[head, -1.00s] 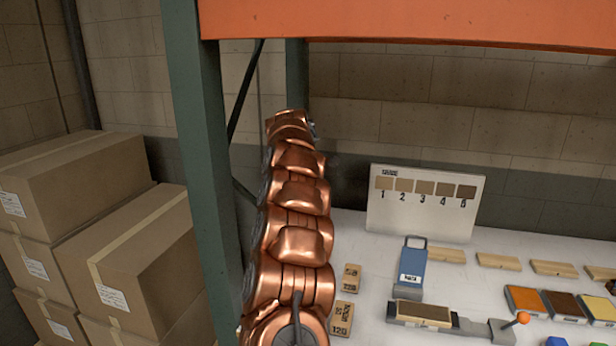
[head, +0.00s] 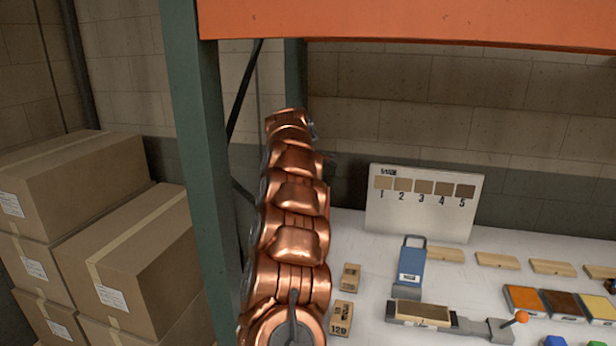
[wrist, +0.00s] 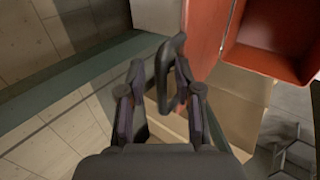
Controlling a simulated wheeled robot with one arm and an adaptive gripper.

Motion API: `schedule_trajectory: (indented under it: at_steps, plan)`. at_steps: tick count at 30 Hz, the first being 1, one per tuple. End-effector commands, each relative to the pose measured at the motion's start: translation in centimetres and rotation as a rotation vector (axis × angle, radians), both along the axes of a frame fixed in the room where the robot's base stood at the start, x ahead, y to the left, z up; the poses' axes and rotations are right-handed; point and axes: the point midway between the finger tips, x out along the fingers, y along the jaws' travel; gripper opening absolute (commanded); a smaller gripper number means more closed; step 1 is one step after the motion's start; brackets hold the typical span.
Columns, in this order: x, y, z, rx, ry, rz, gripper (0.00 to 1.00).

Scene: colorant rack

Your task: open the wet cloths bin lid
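In the wrist view a red bin (wrist: 279,50) is at the upper right, with its dark inside showing. A red panel (wrist: 208,32), which looks like its lid, stands swung away on the bin's left side. A dark loop handle (wrist: 163,78) is at the panel's left edge. My gripper (wrist: 158,95) has its fingers apart, with the handle between and just beyond the fingertips, closer to the right finger. I cannot tell if that finger touches it. The head view does not show the bin, and my arm hides the gripper there.
A green rack post (head: 205,180) stands just left of my arm, under an orange beam (head: 420,25). Cardboard boxes (head: 130,260) are stacked at the left. The white worktop (head: 360,235) at the right holds a blue tool (head: 411,264), wood blocks and colour pads.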

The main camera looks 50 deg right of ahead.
Motion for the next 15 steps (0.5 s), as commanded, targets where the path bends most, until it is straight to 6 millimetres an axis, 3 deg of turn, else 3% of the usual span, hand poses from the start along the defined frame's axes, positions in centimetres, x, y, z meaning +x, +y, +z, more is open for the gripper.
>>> schedule_trajectory:
  at_steps: [15]
  plan:
    - [-0.19, 0.66, 0.77, 0.002, 0.001, 0.001, 0.36]
